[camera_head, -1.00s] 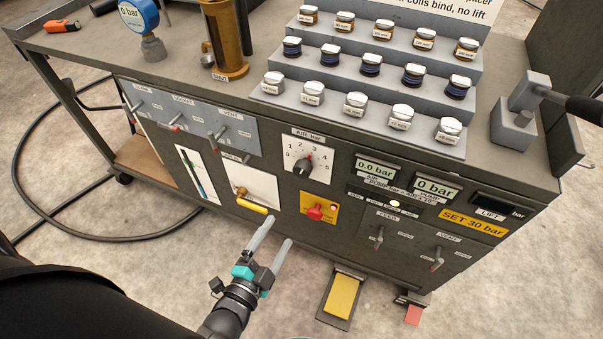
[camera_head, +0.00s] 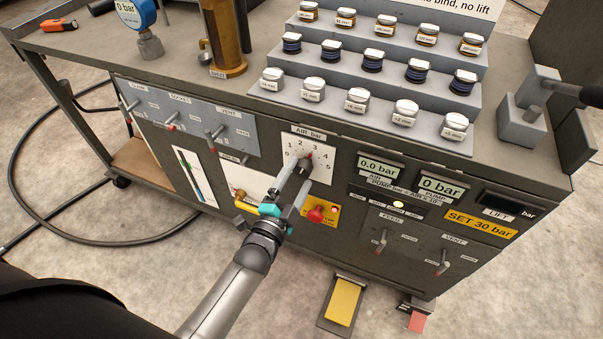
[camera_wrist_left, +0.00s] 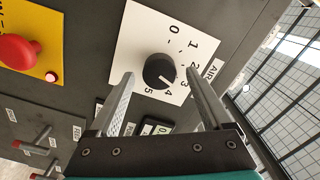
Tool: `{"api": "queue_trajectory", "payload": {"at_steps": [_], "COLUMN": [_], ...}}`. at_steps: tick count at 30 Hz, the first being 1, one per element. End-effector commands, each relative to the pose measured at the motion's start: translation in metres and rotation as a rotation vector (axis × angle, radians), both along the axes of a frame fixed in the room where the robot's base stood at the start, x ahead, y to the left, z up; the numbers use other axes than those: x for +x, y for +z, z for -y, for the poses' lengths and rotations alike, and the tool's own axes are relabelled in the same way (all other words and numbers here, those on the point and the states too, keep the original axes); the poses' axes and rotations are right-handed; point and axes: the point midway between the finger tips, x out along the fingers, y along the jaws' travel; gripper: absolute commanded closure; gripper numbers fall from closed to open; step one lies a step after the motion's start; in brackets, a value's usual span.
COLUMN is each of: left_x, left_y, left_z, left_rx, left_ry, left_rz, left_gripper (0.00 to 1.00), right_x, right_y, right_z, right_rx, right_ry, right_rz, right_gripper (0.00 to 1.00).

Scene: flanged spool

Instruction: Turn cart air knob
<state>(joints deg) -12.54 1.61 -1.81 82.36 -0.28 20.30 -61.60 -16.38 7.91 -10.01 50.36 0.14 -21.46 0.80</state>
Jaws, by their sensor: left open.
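The cart's air knob (camera_wrist_left: 158,72) is a round black dial on a white plate numbered 0 to 5 in the left wrist view. Its white pointer line faces the high numbers, near 3 to 4; I cannot tell exactly where. In the head view the knob (camera_head: 305,161) is partly hidden behind my left gripper (camera_head: 298,172). In the left wrist view my left gripper (camera_wrist_left: 158,78) is open, with its fingers spread on either side of the knob; I cannot tell if either touches it. My right gripper is not in view.
A red button (camera_head: 316,214) on a yellow plate sits just below right of the gripper. The air display (camera_head: 380,168) reads 0.0 bar. Several switches (camera_head: 214,133) are to the left. Spools and jars stand on a stepped rack (camera_head: 375,95) above. A yellow pedal (camera_head: 342,302) is on the floor.

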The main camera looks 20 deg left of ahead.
Motion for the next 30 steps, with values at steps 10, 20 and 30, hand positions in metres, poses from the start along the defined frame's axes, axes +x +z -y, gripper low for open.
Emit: {"api": "queue_trajectory", "payload": {"at_steps": [10, 20, 30], "left_x": [0.024, 0.024, 0.024], "left_y": [-0.001, 0.0, 0.0], "left_z": [0.001, 0.001, 0.001], "left_rx": [-0.001, -0.001, -0.001], "left_ry": [0.0, -0.001, 0.0], "left_rz": [-0.001, -0.002, -0.001], "left_gripper": [0.17, 0.21, 0.6], "right_x": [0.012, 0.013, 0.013], "right_y": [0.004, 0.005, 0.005], "right_z": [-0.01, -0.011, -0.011], "right_rx": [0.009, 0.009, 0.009], "right_ry": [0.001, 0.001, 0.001], "right_rz": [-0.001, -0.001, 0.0], "right_gripper": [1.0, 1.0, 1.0]}}
